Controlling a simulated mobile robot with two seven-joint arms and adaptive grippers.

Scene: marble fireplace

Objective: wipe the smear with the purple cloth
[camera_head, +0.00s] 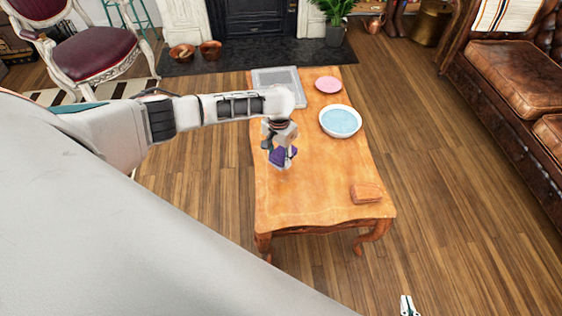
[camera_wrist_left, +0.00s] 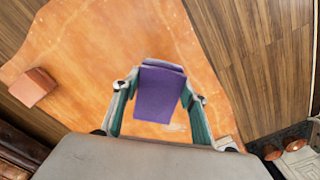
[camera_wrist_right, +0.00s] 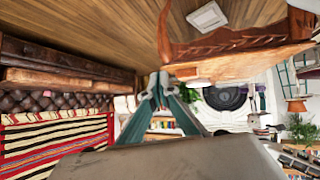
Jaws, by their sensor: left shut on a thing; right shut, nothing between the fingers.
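The purple cloth (camera_head: 279,156) is in my left gripper (camera_head: 282,160), over the near left part of the wooden table (camera_head: 310,185). In the left wrist view the folded cloth (camera_wrist_left: 158,93) sits between the two fingers of my left gripper (camera_wrist_left: 160,88), which is shut on it. A faint pale patch (camera_wrist_left: 175,127), perhaps the smear, shows beside the cloth's lower right edge. I cannot tell whether the cloth touches the tabletop. My right gripper (camera_head: 408,304) is shut and empty, low at the bottom right, off the table; its fingers meet in the right wrist view (camera_wrist_right: 158,82).
A white bowl (camera_head: 340,121) with a pale blue inside, a pink plate (camera_head: 328,85) and a grey tray (camera_head: 262,78) are on the table's far part. An orange-brown block (camera_head: 366,193) lies near the front right corner. The front middle is clear. A leather sofa (camera_head: 515,75) stands right.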

